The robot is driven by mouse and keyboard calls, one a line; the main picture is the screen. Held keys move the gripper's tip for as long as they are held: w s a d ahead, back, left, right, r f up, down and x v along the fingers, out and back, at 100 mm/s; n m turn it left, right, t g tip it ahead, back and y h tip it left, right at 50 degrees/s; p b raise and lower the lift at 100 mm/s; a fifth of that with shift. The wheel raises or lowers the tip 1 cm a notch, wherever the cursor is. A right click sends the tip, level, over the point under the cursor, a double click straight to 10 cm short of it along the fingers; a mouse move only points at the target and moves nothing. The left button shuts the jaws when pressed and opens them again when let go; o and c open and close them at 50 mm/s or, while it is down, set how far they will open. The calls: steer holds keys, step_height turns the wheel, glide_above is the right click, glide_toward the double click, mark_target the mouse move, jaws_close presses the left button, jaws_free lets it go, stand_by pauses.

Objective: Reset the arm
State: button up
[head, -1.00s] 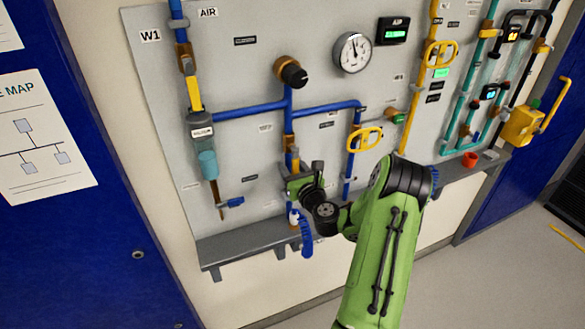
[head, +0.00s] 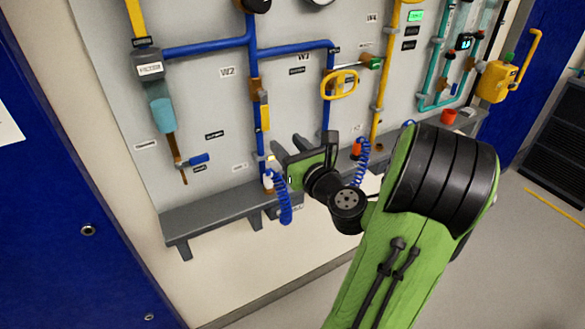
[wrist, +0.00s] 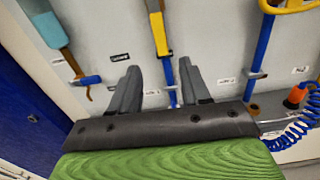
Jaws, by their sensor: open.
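My arm is green with black joints and reaches up from the bottom of the head view. My gripper (head: 302,148) is in front of the lower part of the grey wall panel. In the wrist view my gripper (wrist: 158,85) shows two grey fingers spread apart with nothing between them. A blue pipe with a yellow lever (wrist: 158,35) stands beyond the fingers, apart from them. In the head view the same yellow lever (head: 265,117) is just left of and above the fingers.
A grey shelf (head: 215,210) runs along the panel's foot. Blue coiled hoses (head: 284,198) hang near my gripper. A yellow ring handle (head: 341,85) is above it. A red cup (head: 449,116) stands on the shelf at right. Floor at lower right is clear.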

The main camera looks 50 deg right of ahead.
steer(key=shift+b+v, duration=0.55)
steer(key=shift+v, duration=0.25)
